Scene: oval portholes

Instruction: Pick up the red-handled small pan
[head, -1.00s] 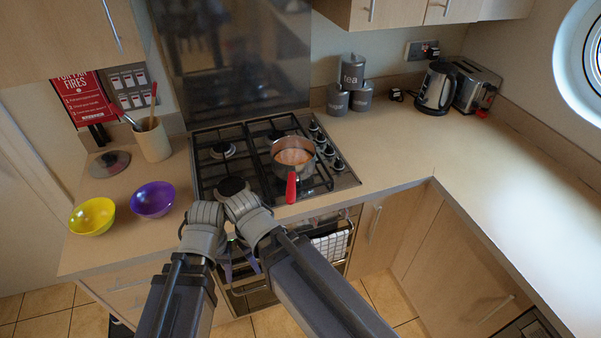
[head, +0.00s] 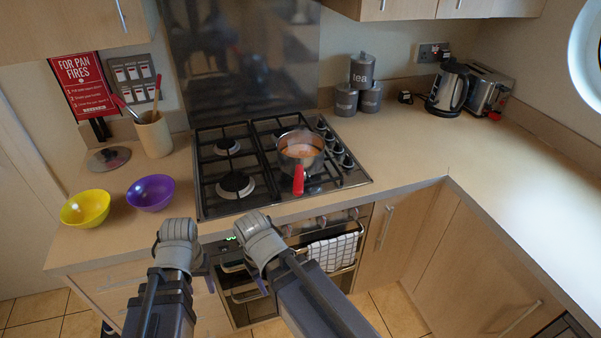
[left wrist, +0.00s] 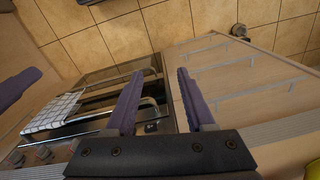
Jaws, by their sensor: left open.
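The small pan (head: 300,148) is a steel pan with a red handle (head: 298,180). It sits on the right front part of the hob, handle pointing to the front edge. Something orange-brown shows inside it. My left gripper (head: 204,268) is in front of the counter, below and left of the pan and apart from it. In the left wrist view its purple fingers (left wrist: 158,76) are spread with nothing between them. My right gripper (head: 262,284) is in front of the oven, below the pan; its fingers are mostly hidden by its wrist.
The black gas hob (head: 235,185) is set in the counter. A purple bowl (head: 150,192), a yellow bowl (head: 85,208) and a utensil pot (head: 153,135) stand left. Grey canisters (head: 362,70), a kettle (head: 447,88) and a toaster (head: 485,92) stand back right. The right counter is mostly clear.

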